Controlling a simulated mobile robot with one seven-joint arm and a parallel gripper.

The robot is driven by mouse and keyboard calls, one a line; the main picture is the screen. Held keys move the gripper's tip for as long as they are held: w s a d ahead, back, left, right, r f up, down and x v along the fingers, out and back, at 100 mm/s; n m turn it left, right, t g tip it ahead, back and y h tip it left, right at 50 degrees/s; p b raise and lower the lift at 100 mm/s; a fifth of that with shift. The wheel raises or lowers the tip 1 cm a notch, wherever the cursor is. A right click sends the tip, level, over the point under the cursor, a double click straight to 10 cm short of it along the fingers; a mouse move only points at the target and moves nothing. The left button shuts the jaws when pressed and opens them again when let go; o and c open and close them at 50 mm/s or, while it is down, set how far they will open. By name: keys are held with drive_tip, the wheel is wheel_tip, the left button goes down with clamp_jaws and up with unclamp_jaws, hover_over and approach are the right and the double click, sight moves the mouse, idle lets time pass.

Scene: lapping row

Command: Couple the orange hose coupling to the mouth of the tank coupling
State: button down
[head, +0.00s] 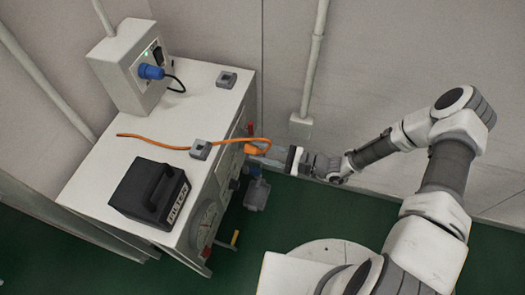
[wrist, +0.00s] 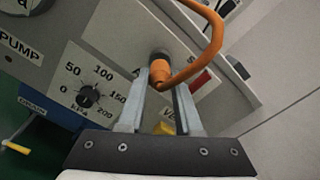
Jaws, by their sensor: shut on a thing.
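My gripper (wrist: 160,85) is shut on the orange hose coupling (wrist: 159,73), which sits between the fingertips in the wrist view. A dark round fitting, seemingly the mouth of the tank coupling (wrist: 160,55), shows on the grey panel right at the coupling's far end. I cannot tell whether the two are joined or only close. The orange hose (wrist: 213,38) loops off to the right and up. In the head view, the orange coupling (head: 256,149) is at the cabinet's front face with my gripper (head: 267,158) on it; the mouth is hidden there.
The hose runs over the white cabinet top (head: 120,112) past a grey clip (head: 200,149). A black filter box (head: 150,191) and a grey power box (head: 132,65) with a blue plug stand there. A dial (wrist: 88,96) and a red part (wrist: 200,81) are near the coupling.

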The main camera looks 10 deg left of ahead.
drive_tip(key=shift+a, duration=0.8)
drive_tip(key=c, duration=0.5)
unclamp_jaws()
drive_tip(key=d, duration=0.5)
drive_tip(key=s+d+p, duration=0.1)
drive_tip(key=d, duration=0.5)
drive_tip(key=d+p, duration=0.1)
drive_tip(key=d, duration=0.5)
drive_tip(key=shift+s+d, duration=0.15)
drive_tip(key=shift+d, duration=0.05)
